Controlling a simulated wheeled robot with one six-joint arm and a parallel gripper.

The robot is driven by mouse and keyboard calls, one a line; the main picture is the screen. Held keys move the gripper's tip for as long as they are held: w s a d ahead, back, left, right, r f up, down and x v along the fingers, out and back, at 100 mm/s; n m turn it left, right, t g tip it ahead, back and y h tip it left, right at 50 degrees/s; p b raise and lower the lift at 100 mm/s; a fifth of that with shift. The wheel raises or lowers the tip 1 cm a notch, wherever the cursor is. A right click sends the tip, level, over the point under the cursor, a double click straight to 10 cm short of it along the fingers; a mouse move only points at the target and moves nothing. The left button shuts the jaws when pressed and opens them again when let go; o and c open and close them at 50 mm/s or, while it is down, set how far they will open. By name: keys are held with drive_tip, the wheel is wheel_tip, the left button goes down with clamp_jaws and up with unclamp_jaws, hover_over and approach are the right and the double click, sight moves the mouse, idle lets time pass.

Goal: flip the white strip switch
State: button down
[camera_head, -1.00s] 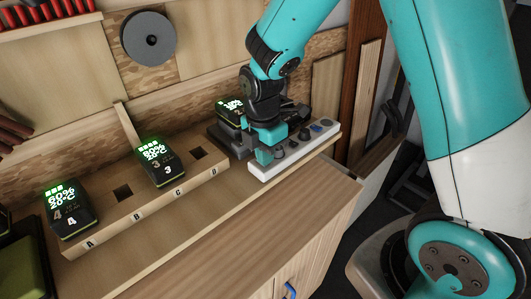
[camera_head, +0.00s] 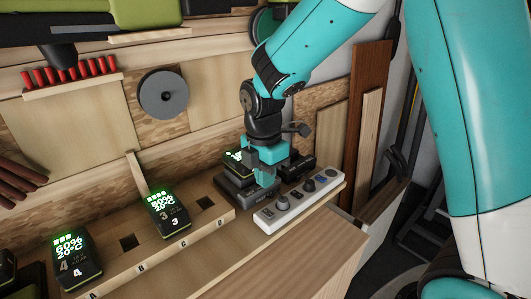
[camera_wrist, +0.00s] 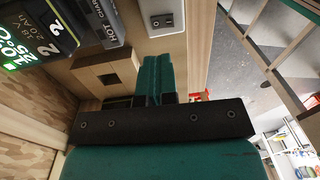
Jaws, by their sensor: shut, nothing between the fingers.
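The white power strip (camera_head: 300,201) lies along the right end of the bench, near its front edge. Several dark fittings and a small blue part (camera_head: 331,173) show on its top; which one is the switch I cannot tell. My gripper (camera_head: 265,183) points down just behind the strip's left part, beside the dark charger (camera_head: 237,189); whether it touches either is unclear. In the wrist view the teal fingers (camera_wrist: 155,72) are together and empty. One end of the white strip (camera_wrist: 166,17) shows there beyond the fingertips, with dark openings in it.
A lit battery (camera_head: 167,213) and another lit battery (camera_head: 75,261) stand in the wooden rack (camera_head: 147,262) at left. A battery marked 2 (camera_wrist: 40,32) sits by the charger. Bare benchtop (camera_head: 285,240) lies in front of the strip.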

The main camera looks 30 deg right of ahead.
drive_tip(key=r, duration=0.3)
drive_tip(key=r+b, duration=0.1)
drive_tip(key=r, duration=0.1)
drive_tip(key=shift+w+r, duration=0.2)
drive_tip(key=shift+r, duration=0.2)
drive_tip(key=s+a+f+m+y+b, duration=0.2)
drive_tip(key=s+a+m+b, duration=0.1)
drive_tip(key=s+m, duration=0.4)
drive_tip(key=s+a+f+m+y+b, duration=0.2)
drive_tip(key=s+a+m+b, duration=0.2)
drive_tip(key=s, duration=0.9)
drive_tip(key=m, duration=0.3)
drive_tip(key=shift+s+t, duration=0.3)
drive_tip(key=shift+s, duration=0.05)
drive_tip(key=shift+a+f, duration=0.1)
